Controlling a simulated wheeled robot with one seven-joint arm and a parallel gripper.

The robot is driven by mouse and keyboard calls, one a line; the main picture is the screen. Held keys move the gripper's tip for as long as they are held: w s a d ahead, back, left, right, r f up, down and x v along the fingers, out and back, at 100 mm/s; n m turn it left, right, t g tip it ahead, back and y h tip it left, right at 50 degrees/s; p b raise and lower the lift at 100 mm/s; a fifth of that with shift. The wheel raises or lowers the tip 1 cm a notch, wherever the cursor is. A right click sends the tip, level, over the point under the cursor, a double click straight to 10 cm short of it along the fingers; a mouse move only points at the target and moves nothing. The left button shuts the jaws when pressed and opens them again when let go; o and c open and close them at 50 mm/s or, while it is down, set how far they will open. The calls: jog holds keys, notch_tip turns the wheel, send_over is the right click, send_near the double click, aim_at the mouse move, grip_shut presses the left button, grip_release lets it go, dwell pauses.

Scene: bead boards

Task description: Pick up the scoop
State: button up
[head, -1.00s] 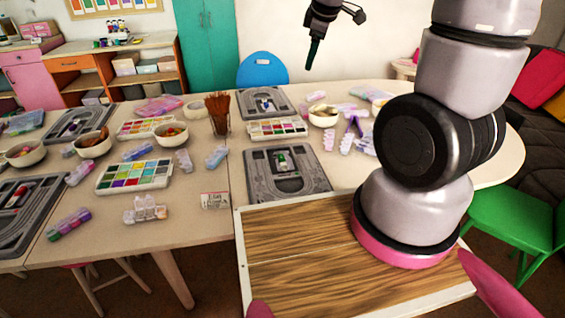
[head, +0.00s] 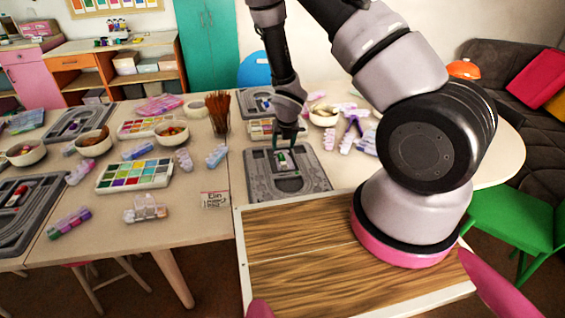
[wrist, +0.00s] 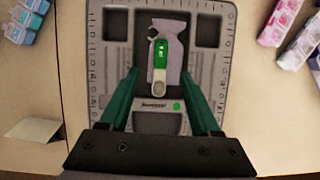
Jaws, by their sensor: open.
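A small green scoop (head: 282,158) with a pale rounded end lies on the grey bead board (head: 262,190) nearest my wooden deck. In the wrist view the scoop (wrist: 160,64) lies lengthwise in the board's middle recess, over a light grey shape I cannot identify. My gripper (head: 289,138) is above this board, pointing down. In the wrist view its green fingers (wrist: 160,74) are open, one on each side of the scoop, with nothing between them in their grip. I cannot tell how far above the scoop the fingertips are.
A small name card (head: 215,199) stands left of the board. Bead cases (head: 135,174) and a pot of brown sticks (head: 219,112) are further left. A bowl (head: 323,115) and bead strips (head: 346,141) lie right. Another grey board (head: 256,102) is behind.

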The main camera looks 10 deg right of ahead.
aim_at(282, 157)
jog(key=x, duration=0.8)
jog(key=shift+w+d, duration=0.1)
jog(key=shift+w, duration=0.05)
jog(key=shift+r, duration=0.1)
grip_shut()
